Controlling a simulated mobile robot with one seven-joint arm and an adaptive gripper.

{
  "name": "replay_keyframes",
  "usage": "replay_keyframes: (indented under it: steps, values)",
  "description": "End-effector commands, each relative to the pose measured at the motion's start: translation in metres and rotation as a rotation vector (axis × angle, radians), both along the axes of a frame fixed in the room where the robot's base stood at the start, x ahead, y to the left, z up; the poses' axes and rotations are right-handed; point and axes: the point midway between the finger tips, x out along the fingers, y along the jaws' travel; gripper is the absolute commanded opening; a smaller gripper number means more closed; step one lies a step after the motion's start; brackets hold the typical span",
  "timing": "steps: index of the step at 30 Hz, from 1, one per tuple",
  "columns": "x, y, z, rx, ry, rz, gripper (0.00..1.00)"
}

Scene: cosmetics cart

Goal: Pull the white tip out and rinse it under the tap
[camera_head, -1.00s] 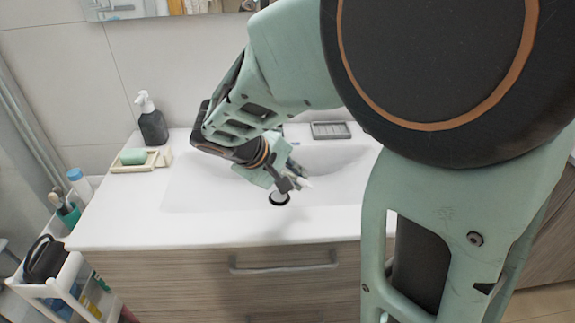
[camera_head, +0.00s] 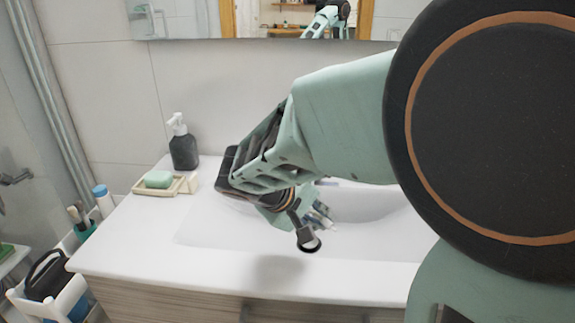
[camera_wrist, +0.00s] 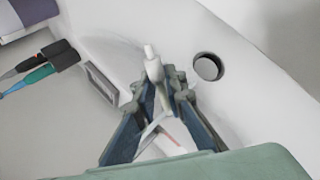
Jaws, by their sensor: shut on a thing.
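My gripper (camera_wrist: 157,92) is shut on a slim white tip (camera_wrist: 152,65), which points out beyond the fingers in the wrist view. In the head view my gripper (camera_head: 312,214) is over the white basin (camera_head: 210,232), close to the dark round drain (camera_head: 308,241). The drain also shows in the wrist view (camera_wrist: 208,67), right of the fingers and apart from the tip. The tip is very small in the head view. The tap cannot be made out clearly; my arm covers much of the basin's back.
A dark soap dispenser (camera_head: 184,150) and a dish with green soap (camera_head: 158,180) stand on the counter's left. A white-and-blue bottle (camera_head: 103,200) and a white cart (camera_head: 55,296) are further left. A mirror (camera_head: 270,20) hangs behind. The left front counter is clear.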

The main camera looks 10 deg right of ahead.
Motion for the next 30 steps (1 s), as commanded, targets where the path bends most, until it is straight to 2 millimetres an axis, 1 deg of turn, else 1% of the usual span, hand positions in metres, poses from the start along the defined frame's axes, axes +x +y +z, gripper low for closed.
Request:
replay_keyframes:
  steps: [6,30]
  values:
    - [0.023,-0.003,-0.003,0.000,0.001,-0.001,0.02]
    - [0.099,-0.011,-0.016,0.001,0.000,-0.001,0.02]
